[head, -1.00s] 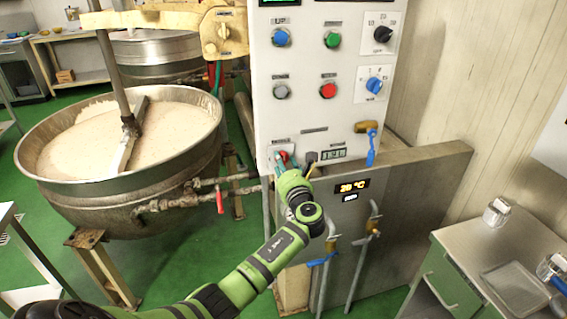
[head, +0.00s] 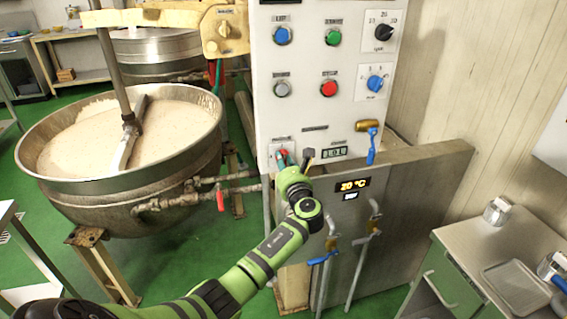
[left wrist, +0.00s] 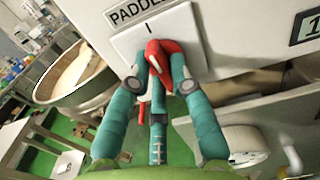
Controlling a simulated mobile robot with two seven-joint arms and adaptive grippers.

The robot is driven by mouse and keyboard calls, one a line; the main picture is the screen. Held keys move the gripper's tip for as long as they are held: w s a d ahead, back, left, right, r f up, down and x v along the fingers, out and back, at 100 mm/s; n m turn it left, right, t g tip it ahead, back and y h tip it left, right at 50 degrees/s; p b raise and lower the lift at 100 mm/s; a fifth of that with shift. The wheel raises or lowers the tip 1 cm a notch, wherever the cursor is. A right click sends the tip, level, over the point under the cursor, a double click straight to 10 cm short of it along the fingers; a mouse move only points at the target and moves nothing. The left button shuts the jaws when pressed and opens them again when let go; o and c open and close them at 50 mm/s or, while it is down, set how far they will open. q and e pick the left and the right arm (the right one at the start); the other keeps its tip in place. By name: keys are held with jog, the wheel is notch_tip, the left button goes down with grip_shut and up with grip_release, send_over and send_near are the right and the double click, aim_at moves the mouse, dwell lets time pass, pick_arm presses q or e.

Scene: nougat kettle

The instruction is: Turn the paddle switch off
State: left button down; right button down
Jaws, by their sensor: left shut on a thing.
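The paddle switch (left wrist: 163,50) is a red knob on a white plate under a label reading "PADDLE", with an "I" mark above it, in the left wrist view. In the head view the switch's white plate (head: 279,144) is low on the left of the control panel. My left gripper (head: 284,160) is at the panel there, its teal fingers shut on the red knob, as the left wrist view (left wrist: 165,72) also shows. The fingers partly hide the knob, so I cannot tell its exact setting. My right gripper is not in view.
The control panel (head: 305,60) carries several other buttons and knobs. A blue-handled valve (head: 371,148) is right of the switch. The kettle (head: 70,195) of pale mass stands at left, with a red-handled valve (head: 220,200) on its pipe. A grey desk (head: 490,235) is at right.

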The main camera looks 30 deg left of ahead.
pick_arm(q)
jog(key=shift+w+d+f+n+b, duration=0.1)
jog(key=shift+n+b, duration=1.9)
jog(key=shift+n, duration=0.85)
jog(key=shift+w+d+f+n+b, duration=0.1)
jog(key=shift+n+b, duration=1.9)
jog(key=shift+n, duration=0.9)
jog(key=shift+f+n+b, duration=0.1)
jog(key=shift+n+b, duration=1.9)
jog(key=shift+n, duration=0.85)
jog(key=shift+r, duration=0.1)
jog(key=c, duration=1.1)
grip_release()
